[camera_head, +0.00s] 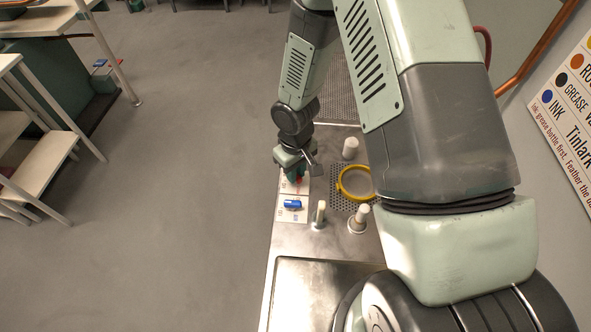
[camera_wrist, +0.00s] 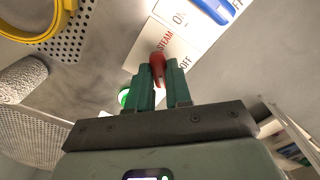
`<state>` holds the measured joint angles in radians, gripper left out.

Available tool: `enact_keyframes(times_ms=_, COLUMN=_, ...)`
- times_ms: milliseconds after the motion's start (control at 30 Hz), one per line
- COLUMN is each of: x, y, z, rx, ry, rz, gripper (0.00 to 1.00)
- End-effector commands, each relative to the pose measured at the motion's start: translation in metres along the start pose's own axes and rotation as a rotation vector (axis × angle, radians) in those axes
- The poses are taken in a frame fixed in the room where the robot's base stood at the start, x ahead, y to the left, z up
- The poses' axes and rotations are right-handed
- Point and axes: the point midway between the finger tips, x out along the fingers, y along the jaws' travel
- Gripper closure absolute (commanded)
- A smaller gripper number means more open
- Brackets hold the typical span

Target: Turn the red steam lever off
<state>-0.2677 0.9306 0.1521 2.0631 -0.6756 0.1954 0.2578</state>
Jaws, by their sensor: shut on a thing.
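The red steam lever (camera_wrist: 157,68) shows in the wrist view between the two green fingers of my gripper (camera_wrist: 161,82), which are shut on it. Its lower part is hidden by the fingers. It lies beside a white plate (camera_wrist: 150,45) lettered STEAM in red, with OFF at the plate's right side. I cannot tell exactly which mark the lever points to. In the head view my gripper (camera_head: 293,173) is low over the far end of the label plates, and only a small bit of red shows at it.
A blue lever (camera_head: 292,204) on a neighbouring white plate is close by, nearer in the head view. White posts (camera_head: 320,213) and a yellow ring (camera_head: 343,190) on perforated metal stand to the right. The counter's left edge is close; open floor lies beyond.

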Motion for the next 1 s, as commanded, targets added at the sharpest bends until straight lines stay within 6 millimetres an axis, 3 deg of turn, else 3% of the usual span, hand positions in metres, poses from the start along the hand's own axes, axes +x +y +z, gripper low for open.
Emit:
enact_keyframes(times_ms=600, x=-0.0005, y=0.0002, z=0.0004, rx=-0.564, ry=-0.001, rz=0.0, gripper=1.0)
enact_keyframes(times_ms=1000, x=-0.0005, y=0.0003, z=0.0006, rx=-0.774, ry=-0.002, rz=0.0, gripper=1.0)
